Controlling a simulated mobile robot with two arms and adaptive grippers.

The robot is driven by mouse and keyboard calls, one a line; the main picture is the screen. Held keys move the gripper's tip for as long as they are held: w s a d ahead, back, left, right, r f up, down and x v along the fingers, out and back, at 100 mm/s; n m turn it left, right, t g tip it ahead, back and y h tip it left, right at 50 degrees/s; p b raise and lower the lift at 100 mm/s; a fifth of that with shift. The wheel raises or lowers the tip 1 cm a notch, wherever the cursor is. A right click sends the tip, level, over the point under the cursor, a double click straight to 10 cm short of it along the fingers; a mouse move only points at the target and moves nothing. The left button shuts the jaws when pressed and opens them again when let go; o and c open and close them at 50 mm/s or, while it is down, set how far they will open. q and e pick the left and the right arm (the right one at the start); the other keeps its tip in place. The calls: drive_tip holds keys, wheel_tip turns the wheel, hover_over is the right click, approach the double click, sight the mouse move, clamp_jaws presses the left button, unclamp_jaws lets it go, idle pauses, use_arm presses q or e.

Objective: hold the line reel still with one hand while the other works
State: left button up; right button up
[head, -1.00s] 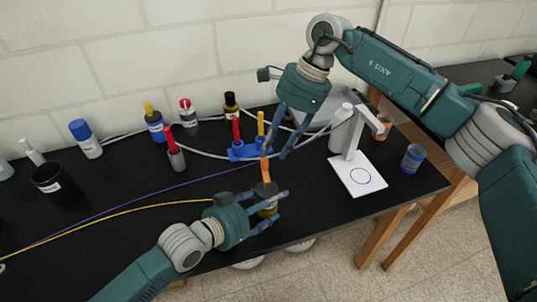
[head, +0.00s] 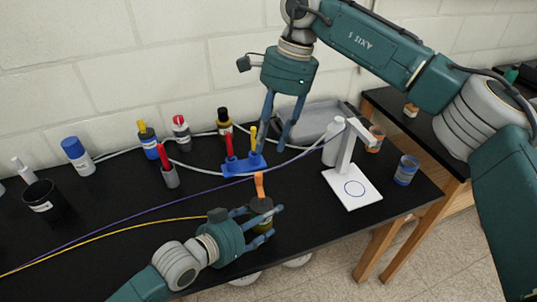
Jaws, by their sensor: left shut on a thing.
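The line reel (head: 263,206) appears as a dark, yellowish round body on the black bench near its front edge. My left gripper (head: 270,221) is shut around it from the left, and its fingers hide much of the reel. An upright orange piece (head: 259,185) sticks up from the top of the reel. A yellow line (head: 130,227) runs from the left to about the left gripper, where its end is hidden. My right gripper (head: 274,150) is open and empty, fingers pointing down, behind and above the orange piece.
A blue stand (head: 243,166) holding red and yellow handled tools is beside the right fingertips. A white stand (head: 351,188) and blue can (head: 405,170) are at the right. Several bottles line the back. A purple line (head: 160,208) crosses the bench.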

sight(258, 173)
drive_tip(key=a+f+h, duration=0.1)
drive_tip(key=f, duration=0.2)
drive_tip(key=a+f+h, duration=0.1)
drive_tip(key=f, duration=0.3)
drive_tip(key=a+f+n+t, duration=0.1)
drive_tip(key=f, duration=0.3)
drive_tip(key=shift+s+f+h, duration=0.1)
drive_tip(key=shift+s+h, duration=0.25)
drive_tip(key=shift+h, duration=0.05)
clamp_jaws()
